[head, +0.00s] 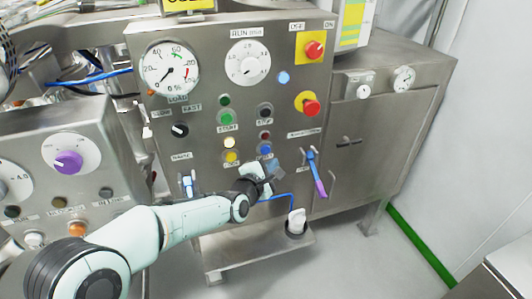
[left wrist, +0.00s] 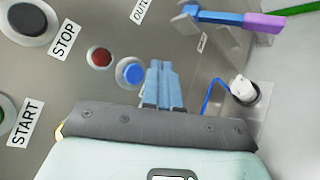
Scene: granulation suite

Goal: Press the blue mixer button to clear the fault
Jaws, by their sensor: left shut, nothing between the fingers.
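A round blue button (head: 265,149) sits on the steel control panel (head: 205,60), just below a small dark red button. In the left wrist view the blue button (left wrist: 130,73) is lit bright blue, left of my fingers and beside the red button (left wrist: 100,57). My left gripper (head: 274,168) is shut and empty, just below and right of the blue button in the head view. It also shows in the left wrist view (left wrist: 160,68). I cannot tell how far its tips are from the panel. My right gripper is not in view.
A blue-and-purple lever (head: 316,172) sticks out right of my left gripper. Red knobs on yellow plates (head: 309,47) are higher up. A black stop button (head: 265,112) is above the red one. A white fitting with a blue tube (head: 296,220) is below.

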